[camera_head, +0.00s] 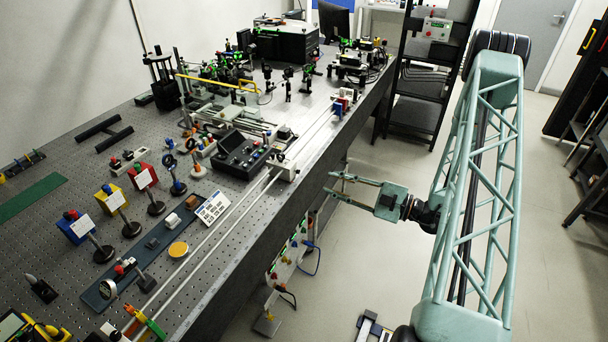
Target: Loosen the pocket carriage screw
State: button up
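My gripper (333,184) reaches left from the end of my arm, off the right side of the bench and over the floor beside its front edge. Its two thin fingers stand apart with nothing between them. A pale carriage block (284,171) sits on the twin rails (232,214) along the bench edge, to the left of my gripper and apart from it. Farther back on the rails stands a group of small red, white and blue blocks (345,99). I cannot tell which of these is the pocket carriage, and its screw is too small to make out.
The perforated bench (60,160) holds many optics mounts, a black control box (238,154) and a yellow handle bar (216,82). A rack with coloured knobs (291,258) stands below the bench edge. A dark shelf (418,85) stands behind.

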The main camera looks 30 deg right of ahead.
aim_at(297, 171)
jog(key=shift+x, duration=5.85)
grip_shut()
